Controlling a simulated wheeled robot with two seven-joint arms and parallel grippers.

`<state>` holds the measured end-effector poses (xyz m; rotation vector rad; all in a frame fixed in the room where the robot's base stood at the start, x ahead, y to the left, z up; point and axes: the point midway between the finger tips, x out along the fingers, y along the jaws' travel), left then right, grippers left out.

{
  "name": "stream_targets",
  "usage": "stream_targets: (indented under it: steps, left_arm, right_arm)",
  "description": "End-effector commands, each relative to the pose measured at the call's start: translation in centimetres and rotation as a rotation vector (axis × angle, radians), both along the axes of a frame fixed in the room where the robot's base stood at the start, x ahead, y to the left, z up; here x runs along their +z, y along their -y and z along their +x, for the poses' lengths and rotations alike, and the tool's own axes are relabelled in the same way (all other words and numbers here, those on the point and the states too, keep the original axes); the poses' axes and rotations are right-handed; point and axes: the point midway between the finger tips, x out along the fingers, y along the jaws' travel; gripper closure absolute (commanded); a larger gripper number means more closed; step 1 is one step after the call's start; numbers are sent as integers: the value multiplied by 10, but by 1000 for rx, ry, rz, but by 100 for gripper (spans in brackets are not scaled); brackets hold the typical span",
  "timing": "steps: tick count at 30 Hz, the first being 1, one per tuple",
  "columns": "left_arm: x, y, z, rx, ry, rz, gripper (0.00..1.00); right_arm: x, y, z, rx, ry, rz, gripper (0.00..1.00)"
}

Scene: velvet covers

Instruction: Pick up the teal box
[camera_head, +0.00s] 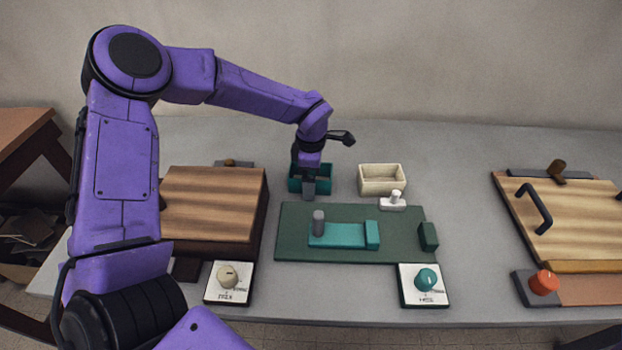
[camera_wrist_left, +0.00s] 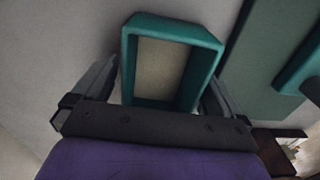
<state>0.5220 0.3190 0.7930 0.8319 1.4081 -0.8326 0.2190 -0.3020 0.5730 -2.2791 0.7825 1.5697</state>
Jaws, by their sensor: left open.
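The teal box (camera_head: 323,185) is a small open-topped box on the grey table, just behind the dark green mat. My left gripper (camera_head: 310,190) points down at it from above and hides part of it in the head view. In the left wrist view the teal box (camera_wrist_left: 172,28) lies between the two open fingers of the left gripper (camera_wrist_left: 165,95), with one finger on each side. Its inside looks pale and empty. I cannot tell whether the fingers touch its walls. My right gripper is not in view.
A cream box (camera_head: 382,179) stands right of the teal box. In front lies the green mat (camera_head: 290,225) with a teal slider (camera_head: 340,236) and grey peg. A wooden-topped block (camera_head: 212,200) is close on the left. Two knob panels (camera_head: 228,283) and a wooden board (camera_head: 575,215) stand farther off.

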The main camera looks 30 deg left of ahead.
Motion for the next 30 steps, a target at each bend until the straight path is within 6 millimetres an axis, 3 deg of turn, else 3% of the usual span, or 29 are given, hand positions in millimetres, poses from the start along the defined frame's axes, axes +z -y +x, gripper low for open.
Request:
stream_targets:
  steps: [5,10,11,22,26,30]
  left_arm:
    - [0,0,0,0,1,0,0]
    - [0,0,0,0,1,0,52]
    - [0,0,0,0,0,-1,55]
    - [8,0,1,0,3,-1,55]
    - [30,0,1,0,6,-2,55]
    - [61,25,-6,-4,6,-2,55]
  right_arm:
    - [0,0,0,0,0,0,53]
    - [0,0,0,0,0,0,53]
    - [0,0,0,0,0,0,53]
    - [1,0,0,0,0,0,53]
    - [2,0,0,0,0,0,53]
    - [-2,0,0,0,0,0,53]
